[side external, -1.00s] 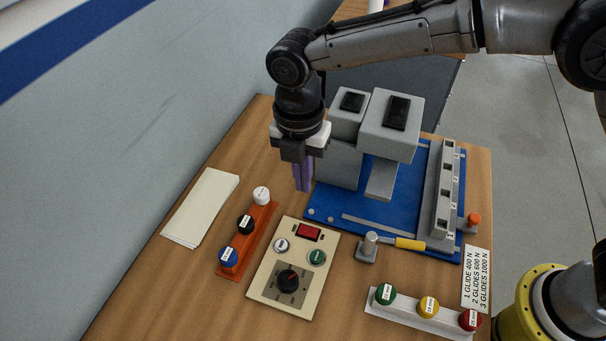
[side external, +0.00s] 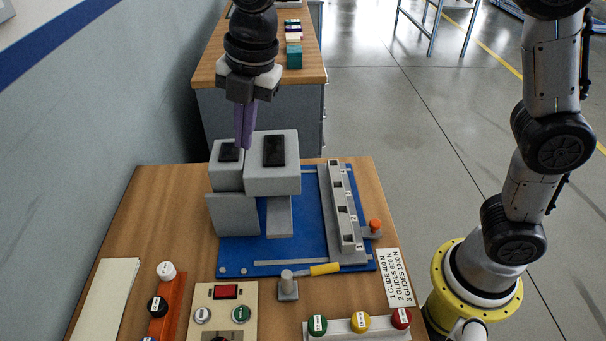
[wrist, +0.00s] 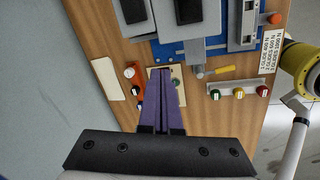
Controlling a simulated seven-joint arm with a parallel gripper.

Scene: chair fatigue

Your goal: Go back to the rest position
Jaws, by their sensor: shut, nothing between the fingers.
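My gripper (side external: 243,143) hangs from the arm with its purple fingers pointing down. In the side external view it appears in front of or above the grey block fixture (side external: 272,183) with black tops; the exact depth I cannot tell. In the wrist view the purple fingers (wrist: 168,72) are together with nothing between them. They overlap the control box in the picture, well above the table. The wooden table (side external: 180,215) lies below.
A blue base plate (side external: 310,205) carries the grey blocks and a slotted grey rail (side external: 341,215). A cream control box (side external: 240,291), an orange rack (side external: 176,290), a white button strip (side external: 345,327) and a yellow-handled lever (side external: 325,268) stand nearer. A second bench (side external: 215,65) is behind.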

